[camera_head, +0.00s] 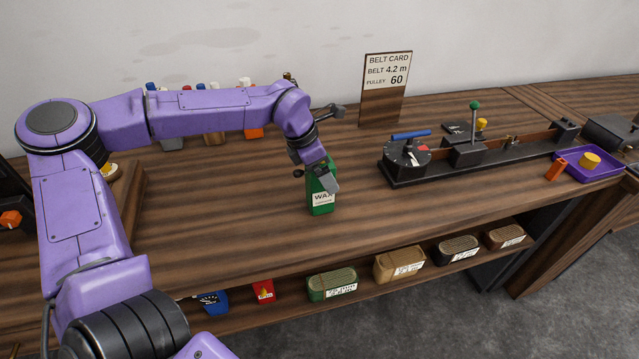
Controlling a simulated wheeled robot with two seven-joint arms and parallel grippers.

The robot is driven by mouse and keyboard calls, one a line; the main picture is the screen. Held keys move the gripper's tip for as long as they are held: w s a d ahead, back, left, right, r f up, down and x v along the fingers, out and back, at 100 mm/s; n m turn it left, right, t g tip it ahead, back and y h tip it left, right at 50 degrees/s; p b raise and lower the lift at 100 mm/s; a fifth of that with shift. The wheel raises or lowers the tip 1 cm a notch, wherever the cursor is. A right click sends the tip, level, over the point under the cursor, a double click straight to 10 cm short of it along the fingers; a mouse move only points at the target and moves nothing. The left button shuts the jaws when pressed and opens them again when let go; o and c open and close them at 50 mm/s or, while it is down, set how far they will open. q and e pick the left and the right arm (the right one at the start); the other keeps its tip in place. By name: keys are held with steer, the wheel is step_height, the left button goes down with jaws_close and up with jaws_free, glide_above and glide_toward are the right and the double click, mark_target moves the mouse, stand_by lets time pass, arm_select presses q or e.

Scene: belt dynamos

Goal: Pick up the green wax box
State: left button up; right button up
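The green wax box (321,202) stands upright on the wooden bench, with a white label reading WAX on its front. My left gripper (325,180) reaches down to its upper part from behind and above. One grey finger lies across the box's upper front, and the gripper hides much of the top. The other finger is not clearly visible, so I cannot tell whether the gripper is closed on the box. The box appears to rest on the bench. My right gripper is not in view.
A belt card (387,88) stands behind. A black belt device (470,155) and a purple tray (603,170) lie to the right. The shelf below holds several tins, including a green one (332,285). Bench around the wax box is clear.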

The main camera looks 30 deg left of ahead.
arm_select(q)
steer(key=c, duration=1.4)
steer(key=shift+r, duration=0.1)
